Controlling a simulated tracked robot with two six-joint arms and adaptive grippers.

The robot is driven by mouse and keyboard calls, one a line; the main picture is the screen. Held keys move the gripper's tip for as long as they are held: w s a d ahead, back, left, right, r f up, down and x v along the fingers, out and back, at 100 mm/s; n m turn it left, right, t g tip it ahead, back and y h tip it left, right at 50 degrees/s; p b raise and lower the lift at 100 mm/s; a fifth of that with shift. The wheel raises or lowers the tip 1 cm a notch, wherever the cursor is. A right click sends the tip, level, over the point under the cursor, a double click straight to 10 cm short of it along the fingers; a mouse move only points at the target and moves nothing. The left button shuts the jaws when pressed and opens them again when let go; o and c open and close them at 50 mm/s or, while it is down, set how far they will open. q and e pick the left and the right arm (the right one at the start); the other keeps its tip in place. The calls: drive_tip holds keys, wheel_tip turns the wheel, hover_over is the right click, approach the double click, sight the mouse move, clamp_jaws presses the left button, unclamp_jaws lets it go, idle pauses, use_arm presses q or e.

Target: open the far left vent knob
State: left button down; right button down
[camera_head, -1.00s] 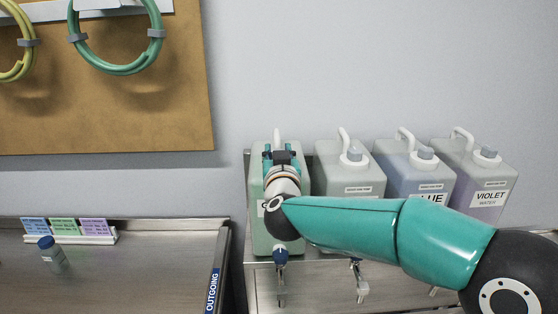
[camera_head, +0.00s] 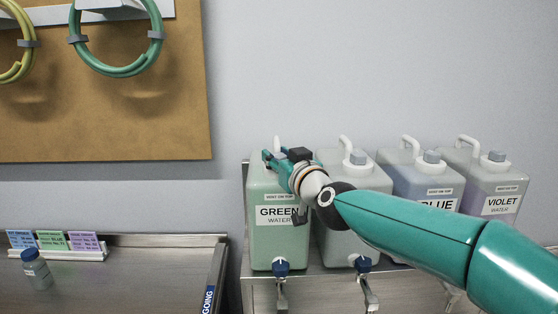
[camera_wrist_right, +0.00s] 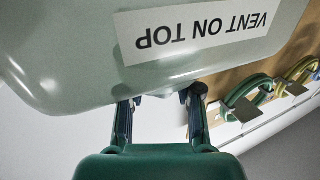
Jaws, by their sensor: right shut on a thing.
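The far left jug (camera_head: 268,237), labelled GREEN WATER, is pale green and stands upright at the left end of a row. My right gripper (camera_head: 273,156) reaches in from the right at its top, beside its white handle (camera_head: 277,144). The far left vent knob is hidden behind the gripper in the head view. In the right wrist view the two fingers (camera_wrist_right: 160,101) are at the edge of the jug's top, near the VENT ON TOP label (camera_wrist_right: 200,30). They are shut on the vent knob, which barely shows. My left gripper is not in view.
Other jugs to the right have grey vent caps, one on the second jug (camera_head: 358,157). Blue-knobbed taps (camera_head: 281,268) stick out at the front. A steel tray (camera_head: 120,280) with a small bottle (camera_head: 37,268) is at left. Hoses (camera_head: 118,70) hang on the board above.

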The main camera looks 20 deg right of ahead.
drive_tip(key=c, duration=0.7)
unclamp_jaws()
drive_tip(key=shift+c, duration=0.2)
drive_tip(key=shift+s, duration=0.2)
drive_tip(key=s+d, duration=0.1)
drive_tip(key=s, duration=1)
drive_tip(key=shift+s, duration=0.3)
drive_tip(key=shift+d+f, duration=0.15)
